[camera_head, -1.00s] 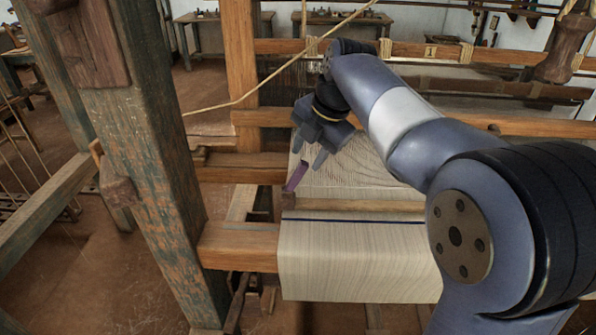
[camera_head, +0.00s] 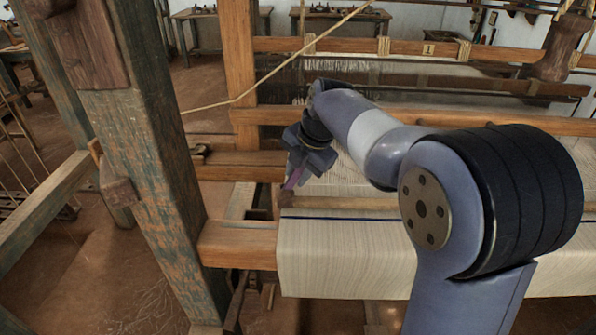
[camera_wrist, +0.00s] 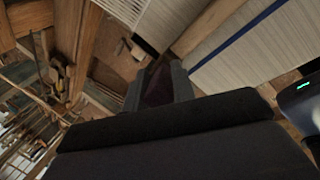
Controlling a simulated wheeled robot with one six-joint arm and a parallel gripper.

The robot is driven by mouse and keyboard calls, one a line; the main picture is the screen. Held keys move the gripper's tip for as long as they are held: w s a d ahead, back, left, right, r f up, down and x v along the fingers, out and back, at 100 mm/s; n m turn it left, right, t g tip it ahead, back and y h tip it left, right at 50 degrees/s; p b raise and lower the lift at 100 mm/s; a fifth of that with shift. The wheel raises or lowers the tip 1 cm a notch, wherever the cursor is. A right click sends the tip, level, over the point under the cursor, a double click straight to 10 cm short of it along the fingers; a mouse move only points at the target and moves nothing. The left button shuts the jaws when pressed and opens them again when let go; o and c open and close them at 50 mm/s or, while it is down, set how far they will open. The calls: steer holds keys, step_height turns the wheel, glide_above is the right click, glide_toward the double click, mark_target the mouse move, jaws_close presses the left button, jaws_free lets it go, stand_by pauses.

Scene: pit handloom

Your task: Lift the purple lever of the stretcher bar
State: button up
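The purple lever (camera_head: 294,178) sticks up at the left end of the stretcher bar (camera_head: 350,203), a wooden bar lying across the cream woven cloth. My gripper (camera_head: 303,164) is at the lever and points down on it, hiding its upper part in the head view. In the wrist view the two grey fingers (camera_wrist: 157,92) stand apart with the dark purple lever (camera_wrist: 158,84) between them. The view is dark, and I cannot tell whether the fingers press on it.
A thick worn wooden post (camera_head: 150,170) stands left of my gripper. An orange loom beam (camera_head: 238,245) lies below, beside the cloth (camera_head: 345,260). A slanting cord (camera_head: 262,82) crosses above my gripper. Beams and warp threads lie behind.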

jaws_close()
steer(key=shift+f, duration=0.1)
steer(key=shift+d+f+y+b, duration=0.2)
steer(key=shift+f+y+b, duration=0.1)
steer(key=shift+b, duration=0.65)
steer(key=shift+d+r+b, duration=0.1)
steer(key=shift+b, duration=0.3)
steer(key=shift+r+y, duration=0.1)
steer(key=shift+y, duration=0.2)
